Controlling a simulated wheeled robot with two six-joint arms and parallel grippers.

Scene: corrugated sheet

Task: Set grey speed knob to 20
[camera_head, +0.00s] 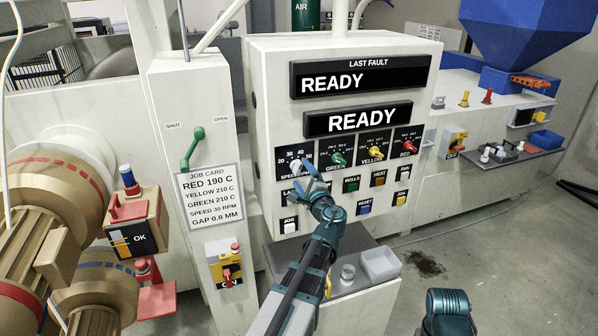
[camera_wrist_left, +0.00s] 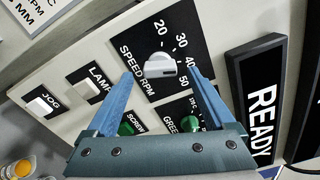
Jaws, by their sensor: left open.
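The grey speed knob (camera_head: 296,165) sits on a black plate marked SPEED RPM at the left of the control panel. In the left wrist view the grey speed knob (camera_wrist_left: 160,67) lies with its bar roughly level, one end towards the 40 mark; its exact setting is hard to read. My left gripper (camera_head: 306,175) is open in front of the panel by the knob. In the left wrist view its blue fingers (camera_wrist_left: 162,78) appear on either side of the knob, apart from it. Whether the tips reach around it, I cannot tell. My right gripper is out of view.
Green (camera_head: 338,158), yellow (camera_head: 376,152) and red (camera_head: 407,146) knobs stand to the right of the speed knob. Buttons sit below, including JOG (camera_head: 289,225). A job card (camera_head: 209,197) hangs on the left post. A grey shelf (camera_head: 345,255) juts out beneath the panel.

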